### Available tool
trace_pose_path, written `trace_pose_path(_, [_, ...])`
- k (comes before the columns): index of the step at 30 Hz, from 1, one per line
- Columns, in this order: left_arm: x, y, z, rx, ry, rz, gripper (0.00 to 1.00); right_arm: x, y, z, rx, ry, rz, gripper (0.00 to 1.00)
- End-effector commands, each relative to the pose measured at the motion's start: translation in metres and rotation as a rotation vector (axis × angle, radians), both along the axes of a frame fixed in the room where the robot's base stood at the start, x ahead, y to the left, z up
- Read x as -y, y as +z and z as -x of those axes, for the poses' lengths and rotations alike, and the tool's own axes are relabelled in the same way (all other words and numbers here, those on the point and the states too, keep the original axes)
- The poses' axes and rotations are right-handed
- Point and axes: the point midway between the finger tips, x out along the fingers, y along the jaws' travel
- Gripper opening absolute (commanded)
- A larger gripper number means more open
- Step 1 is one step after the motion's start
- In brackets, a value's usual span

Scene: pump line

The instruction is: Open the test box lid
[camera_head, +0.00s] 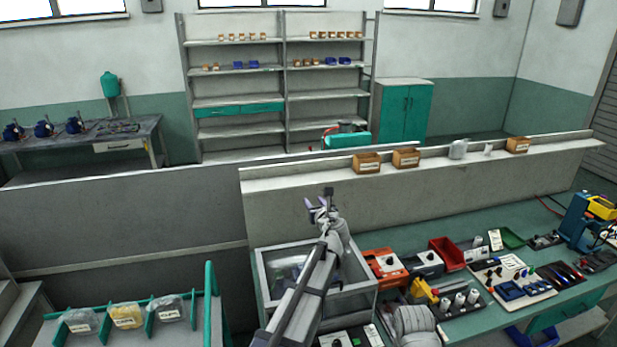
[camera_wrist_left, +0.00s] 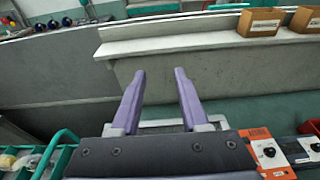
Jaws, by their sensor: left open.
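The test box (camera_head: 366,304) is a grey box at the left end of the green bench. Its top has a pale grey frame (camera_head: 262,268) around what looks like a clear panel, and some dark parts show inside. The lid appears to lie flat on the box, though my left arm crosses in front and hides its middle. My left gripper (camera_head: 318,207) is above and beyond the box's far edge, open and empty. In the left wrist view its purple fingers (camera_wrist_left: 161,98) stand apart, with part of a pale frame (camera_wrist_left: 176,124) behind them. My right gripper is not in view.
A grey partition with a ledge (camera_head: 440,165) runs behind the bench, with cardboard boxes (camera_head: 367,163) on it. An orange-fronted unit (camera_head: 384,267) stands right of the test box. A green rack (camera_head: 210,300) with bagged parts is at left. Several devices crowd the bench at right.

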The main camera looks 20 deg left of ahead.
Motion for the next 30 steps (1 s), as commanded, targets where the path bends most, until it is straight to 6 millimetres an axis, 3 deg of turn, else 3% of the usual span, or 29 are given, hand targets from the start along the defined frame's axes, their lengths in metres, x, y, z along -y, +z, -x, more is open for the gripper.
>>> trace_pose_path(11, [-0.034, 0.013, -0.052, 0.000, 0.002, 0.000, 0.45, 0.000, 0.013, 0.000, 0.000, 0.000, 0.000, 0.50])
trace_pose_path(15, [-0.044, 0.028, -0.065, 0.000, 0.002, 0.002, 0.45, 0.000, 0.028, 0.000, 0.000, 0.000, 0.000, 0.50])
trace_pose_path(21, [-0.051, 0.044, -0.072, 0.000, 0.000, 0.001, 0.45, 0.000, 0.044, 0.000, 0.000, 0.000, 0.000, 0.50])
trace_pose_path(30, [-0.053, 0.047, -0.075, 0.000, 0.000, 0.001, 0.45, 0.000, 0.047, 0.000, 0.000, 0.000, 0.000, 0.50])
